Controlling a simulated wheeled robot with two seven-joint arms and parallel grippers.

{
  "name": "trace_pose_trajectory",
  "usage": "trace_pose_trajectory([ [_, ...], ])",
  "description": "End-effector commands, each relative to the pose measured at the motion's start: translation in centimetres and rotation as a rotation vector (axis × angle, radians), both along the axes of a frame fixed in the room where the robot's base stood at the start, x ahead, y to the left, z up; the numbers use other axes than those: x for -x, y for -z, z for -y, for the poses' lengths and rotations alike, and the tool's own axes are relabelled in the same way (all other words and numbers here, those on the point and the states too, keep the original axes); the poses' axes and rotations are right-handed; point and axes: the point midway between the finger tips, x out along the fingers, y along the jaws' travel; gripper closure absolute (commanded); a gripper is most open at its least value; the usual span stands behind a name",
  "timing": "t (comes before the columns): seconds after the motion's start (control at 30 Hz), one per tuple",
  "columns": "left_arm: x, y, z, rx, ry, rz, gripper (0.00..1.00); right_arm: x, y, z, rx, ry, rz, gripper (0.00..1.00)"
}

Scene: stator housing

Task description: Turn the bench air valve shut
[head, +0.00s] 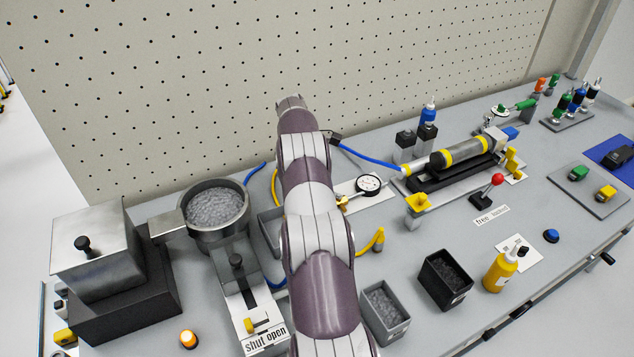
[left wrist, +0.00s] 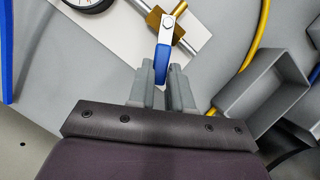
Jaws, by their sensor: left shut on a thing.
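The bench air valve shows in the left wrist view as a brass body (left wrist: 158,20) with a blue-sleeved lever (left wrist: 163,62). The lever's metal end is bolted on top of the body, and the lever lies at a slant across the line of the pipe. My left gripper (left wrist: 164,72) is shut on the blue sleeve, with one grey finger on each side. In the head view my left arm hides the gripper and the lever; only a bit of brass fitting (head: 343,202) shows beside the arm. My right gripper is in neither view.
A dial gauge (head: 368,185) stands close to the valve on a white plate. A grey bin (left wrist: 265,88) is to the right of my fingers in the wrist view. A yellow hose (left wrist: 257,30) and blue hose (head: 370,158) run nearby. Grey bin (head: 385,307) stands near the arm.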

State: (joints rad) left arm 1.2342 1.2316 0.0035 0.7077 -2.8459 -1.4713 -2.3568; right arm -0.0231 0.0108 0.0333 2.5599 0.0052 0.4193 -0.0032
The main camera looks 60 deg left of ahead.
Motion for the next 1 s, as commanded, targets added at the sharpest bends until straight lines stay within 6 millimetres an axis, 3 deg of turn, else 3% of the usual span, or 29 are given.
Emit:
trace_pose_trajectory([
  [0.5,-0.27,-0.29,-0.27,-0.012,0.018,0.001,1.00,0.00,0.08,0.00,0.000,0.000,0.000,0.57],
  [0.53,-0.27,-0.29,-0.27,-0.012,0.018,0.001,0.78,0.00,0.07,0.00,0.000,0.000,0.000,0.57],
  [0.6,-0.27,-0.29,-0.25,-0.011,0.018,0.001,0.55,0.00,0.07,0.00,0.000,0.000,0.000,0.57],
  [1.0,-0.28,-0.93,-0.17,-0.007,0.018,0.001,0.55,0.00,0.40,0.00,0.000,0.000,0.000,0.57],
])
